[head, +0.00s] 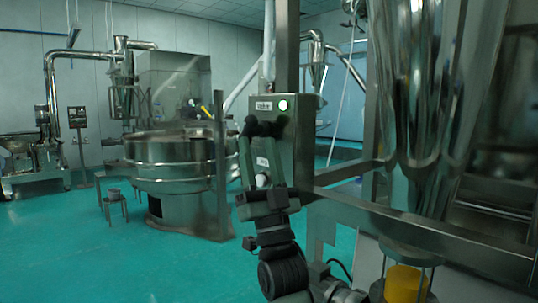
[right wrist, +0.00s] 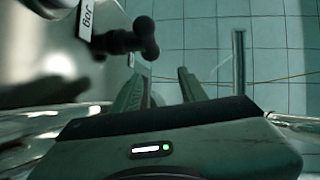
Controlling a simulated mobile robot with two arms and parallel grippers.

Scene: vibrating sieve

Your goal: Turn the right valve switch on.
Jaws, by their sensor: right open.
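A grey metal control box (head: 298,150) is fixed to a steel post. The handle also shows in the right wrist view (right wrist: 128,41), with a rounded end. My right gripper (head: 259,145) is in front of the box, its fingers pointing up on either side of the knob in the picture. In the right wrist view the open fingers (right wrist: 162,78) are empty, just short of the handle. I cannot tell which control is the right valve switch. My left gripper is out of view.
Steel frame rails (head: 420,226) and a shiny steel hopper (head: 425,90) stand close on the right. A yellow part (head: 405,284) is below them. A round steel sieve (head: 170,160) stands behind at left. The green floor (head: 90,250) at front left is clear.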

